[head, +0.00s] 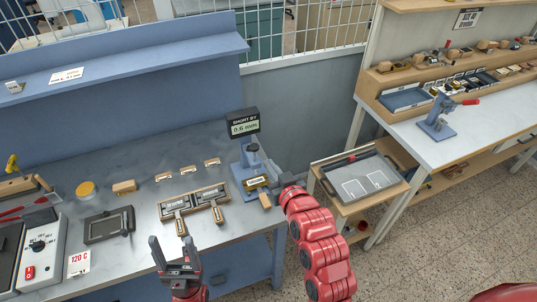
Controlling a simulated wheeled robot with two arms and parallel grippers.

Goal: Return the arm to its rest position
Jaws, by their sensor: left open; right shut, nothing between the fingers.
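My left gripper (173,249) is open, its dark fingers pointing up in front of the grey bench top, with nothing between them. My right arm comes in from the lower right, and my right gripper (274,194) is at the front of the blue stamping press (243,172). The gripper is small and partly hidden at this angle; it is shut with nothing seen held. A tan piece (264,200) shows beside its tip; I cannot tell if they touch. A display (243,124) above the press reads "SHORT BY 0.6 mm".
Wooden-handled holders (193,204), a dark tray (108,225), and a hot plate unit (40,246) marked by a 120 C card (77,263) lie on the left bench. A side cart (358,181) and a second bench (450,140) stand right.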

